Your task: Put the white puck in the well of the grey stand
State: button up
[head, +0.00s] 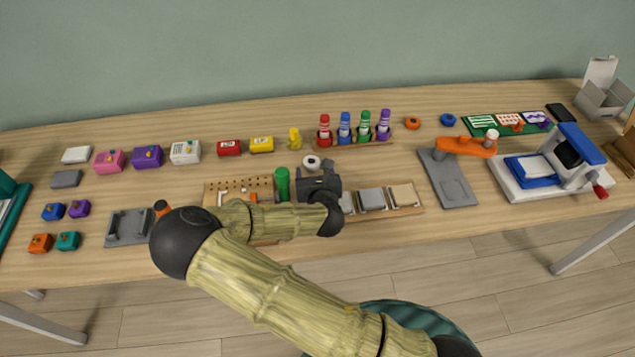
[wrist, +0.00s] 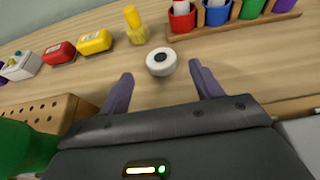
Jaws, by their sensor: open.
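A round white puck with a dark centre (head: 311,162) stands on the wooden table near the middle. In the wrist view the puck (wrist: 161,62) lies just beyond and between my fingertips, touching neither as far as I can tell. My gripper (wrist: 160,77) is open and empty, its two fingers on either side of the line to the puck. In the head view my gripper (head: 314,172) is just in front of the puck. A grey stand (head: 447,180) with an orange arm lies to the right; a squarish recess shows on its base, but I cannot make out a round well.
A pegboard block (head: 238,187) and a green cylinder (head: 282,184) stand left of my gripper. A wooden tray of grey blocks (head: 408,209) lies to its right. A marker rack (head: 353,145) and a yellow figure (head: 294,139) stand behind the puck.

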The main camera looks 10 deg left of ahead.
jog(key=v, duration=0.6)
jog(key=shift+s, duration=0.1)
jog(key=shift+a, duration=0.1)
jog(key=shift+d, duration=0.2)
